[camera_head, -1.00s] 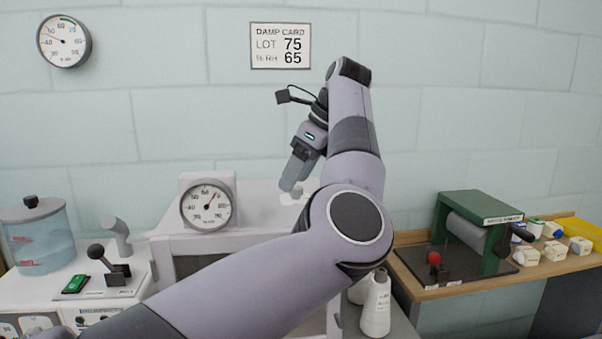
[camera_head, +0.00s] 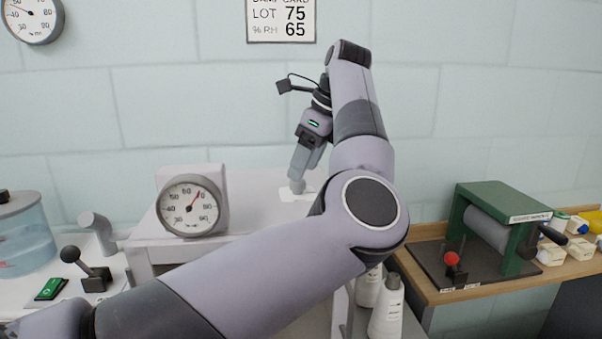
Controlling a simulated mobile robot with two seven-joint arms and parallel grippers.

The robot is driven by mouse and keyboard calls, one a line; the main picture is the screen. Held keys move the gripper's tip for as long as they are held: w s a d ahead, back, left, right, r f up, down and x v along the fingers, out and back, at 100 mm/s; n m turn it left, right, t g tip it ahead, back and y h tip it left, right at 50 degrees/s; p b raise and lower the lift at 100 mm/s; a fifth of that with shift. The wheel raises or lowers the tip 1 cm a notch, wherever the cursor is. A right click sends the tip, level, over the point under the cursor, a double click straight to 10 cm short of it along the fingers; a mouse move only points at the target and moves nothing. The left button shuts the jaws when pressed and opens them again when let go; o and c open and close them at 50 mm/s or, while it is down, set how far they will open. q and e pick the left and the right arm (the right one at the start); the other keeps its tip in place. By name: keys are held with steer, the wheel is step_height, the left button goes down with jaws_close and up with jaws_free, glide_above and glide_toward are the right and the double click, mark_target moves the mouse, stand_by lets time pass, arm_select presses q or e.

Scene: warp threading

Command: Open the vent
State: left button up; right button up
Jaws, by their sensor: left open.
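My left arm comes in from the left and its gripper (camera_head: 297,184) points down over the top of a white cabinet (camera_head: 250,188). A small pale plate (camera_head: 297,196) lies on that top right at the fingertips; I cannot tell whether they touch it, or whether it is the vent. The gripper is open, though its fingers overlap from this side and the gap is hard to see. A round dial gauge (camera_head: 189,205) stands on the cabinet to the left. My right gripper is not in view.
At left are a clear water tank (camera_head: 22,240), a black-knobbed lever (camera_head: 90,273) and a green switch (camera_head: 51,289). White bottles (camera_head: 386,312) stand below my elbow. A green roller press (camera_head: 505,212) with a red-knobbed lever (camera_head: 452,260) sits on the right bench.

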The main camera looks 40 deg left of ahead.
mark_target(298, 187)
arm_select(q)
steer(key=shift+x, duration=1.4)
steer(key=c, duration=1)
steer(key=shift+c, duration=0.2)
